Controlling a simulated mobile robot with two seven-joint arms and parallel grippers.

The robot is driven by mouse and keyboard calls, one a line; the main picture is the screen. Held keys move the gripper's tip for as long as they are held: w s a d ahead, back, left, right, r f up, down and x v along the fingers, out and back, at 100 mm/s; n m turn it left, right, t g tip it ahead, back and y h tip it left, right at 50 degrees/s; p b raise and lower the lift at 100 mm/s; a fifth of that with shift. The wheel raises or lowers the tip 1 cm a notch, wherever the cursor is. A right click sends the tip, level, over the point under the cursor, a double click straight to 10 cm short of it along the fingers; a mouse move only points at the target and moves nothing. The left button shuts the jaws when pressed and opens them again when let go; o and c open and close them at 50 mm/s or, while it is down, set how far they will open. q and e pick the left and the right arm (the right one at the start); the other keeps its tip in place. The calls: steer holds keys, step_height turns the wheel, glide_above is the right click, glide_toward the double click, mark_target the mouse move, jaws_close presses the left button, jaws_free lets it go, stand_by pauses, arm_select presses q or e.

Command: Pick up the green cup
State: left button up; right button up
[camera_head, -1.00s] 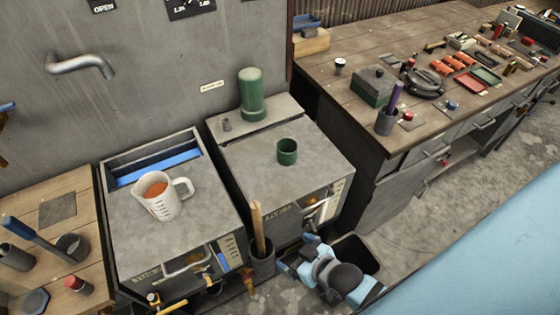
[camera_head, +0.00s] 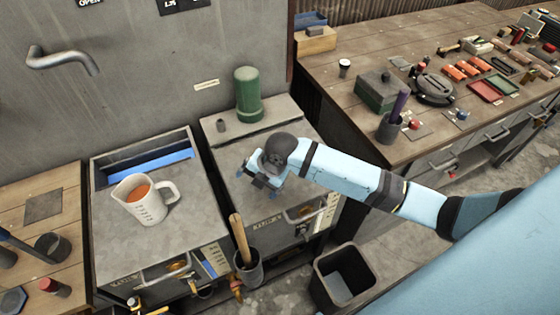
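The green cup does not show now. My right wrist and gripper cover the part of the right-hand grey metal cabinet top (camera_head: 235,150) where it stood. My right gripper (camera_head: 258,184) is over the front part of that top, pointing down and toward the front left. Its two light blue fingers look spread apart, and I see nothing between them. I cannot tell how close it is to the cup. My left gripper is not in view.
A tall green cylinder (camera_head: 247,95) stands at the back of the same cabinet. A white measuring jug (camera_head: 147,203) with orange contents is on the left cabinet. A pot with a wooden handle (camera_head: 247,268) and a black bin (camera_head: 343,278) are in front. A cluttered workbench (camera_head: 400,55) is at the right.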

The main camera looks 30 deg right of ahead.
steer(key=w+d+r+n+g+h, duration=0.35)
steer(key=w+d+r+n, duration=0.35)
steer(key=d+r+n, duration=0.25)
steer(key=shift+t, duration=0.25)
steer(key=f, duration=0.9)
steer(key=shift+s+d, duration=0.2)
steer(key=shift+d, duration=0.1)
steer(key=shift+w+d+f+p, duration=0.15)
steer(key=shift+f+p, duration=0.2)
steer(key=shift+f, duration=1)
steer(key=shift+w+d+f+p, duration=0.1)
steer(key=shift+f+p, duration=0.2)
steer(key=shift+f, duration=1.05)
steer(key=c, duration=1.1)
steer(key=shift+o, duration=0.2)
steer(key=shift+r, duration=0.1)
